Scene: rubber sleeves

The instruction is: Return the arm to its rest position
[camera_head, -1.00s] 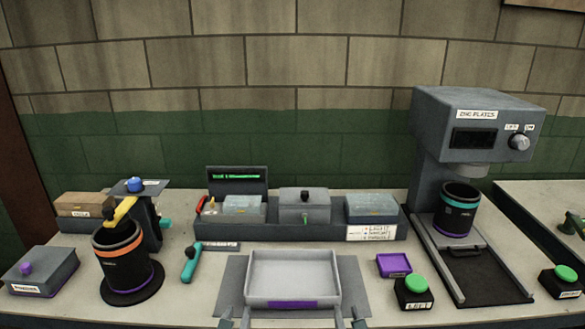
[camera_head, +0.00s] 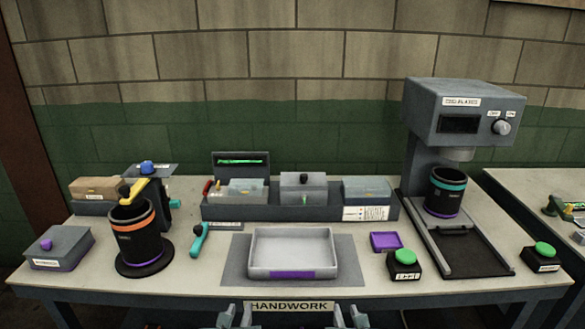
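My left gripper (camera_head: 237,314) shows at the bottom edge of the head view, in front of the table's front edge. Its two fingertips stand apart with nothing visible between them. My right gripper (camera_head: 348,315) shows the same way, a little to the right, also apart at the tips and empty. The rest of both arms is cut off by the frame. Both grippers are clear of the grey tray (camera_head: 291,239) with a purple label, which lies on a dark mat on the table.
The table (camera_head: 200,274) carries a black cup with an orange band (camera_head: 137,236), a teal-handled tool (camera_head: 198,240), a purple dish (camera_head: 385,241), a green button box (camera_head: 404,265) and a grey machine (camera_head: 461,112) holding a teal-banded cup (camera_head: 445,192). A HANDWORK sign (camera_head: 291,306) marks the front edge.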

